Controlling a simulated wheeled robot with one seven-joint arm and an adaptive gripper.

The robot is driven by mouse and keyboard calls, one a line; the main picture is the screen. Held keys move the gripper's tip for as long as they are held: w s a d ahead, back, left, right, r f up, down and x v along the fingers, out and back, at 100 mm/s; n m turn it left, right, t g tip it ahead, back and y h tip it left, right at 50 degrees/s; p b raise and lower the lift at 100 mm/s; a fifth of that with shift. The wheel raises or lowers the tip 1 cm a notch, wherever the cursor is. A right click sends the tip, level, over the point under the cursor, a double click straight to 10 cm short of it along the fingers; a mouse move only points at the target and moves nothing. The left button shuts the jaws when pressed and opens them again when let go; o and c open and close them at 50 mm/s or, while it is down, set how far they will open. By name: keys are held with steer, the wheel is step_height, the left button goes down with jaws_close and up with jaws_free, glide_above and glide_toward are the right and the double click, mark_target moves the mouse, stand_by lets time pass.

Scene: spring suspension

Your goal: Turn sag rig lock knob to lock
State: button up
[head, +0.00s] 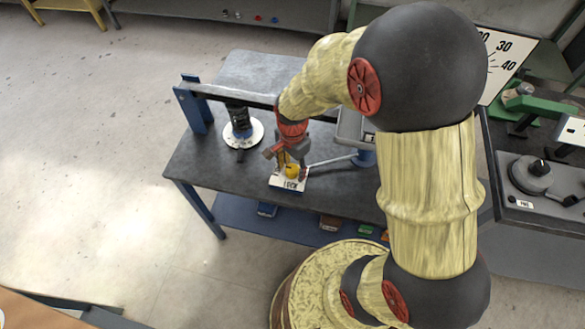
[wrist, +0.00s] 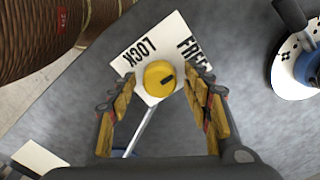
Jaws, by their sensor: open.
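The yellow lock knob (wrist: 158,76) sits on a white label plate (wrist: 165,27) reading LOCK and FREE. The knob also shows in the head view (head: 292,171), on the plate (head: 285,185) at the table's front edge, with LOCK readable. My gripper (wrist: 162,80) is open, with one finger on each side of the knob. Gaps show between the fingers and the knob in the wrist view. In the head view my gripper (head: 288,163) is right over the knob and partly hides it.
The dark table (head: 205,160) carries a black cylinder on a white round dial (head: 243,134) to the left, under a long bar. A thin metal rod (head: 332,160) runs right from near the knob. A bench with a grey dial (head: 530,174) stands at the right.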

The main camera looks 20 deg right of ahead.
steer(key=shift+c, duration=1.4)
steer(key=c, duration=0.8)
steer(key=shift+c, duration=0.3)
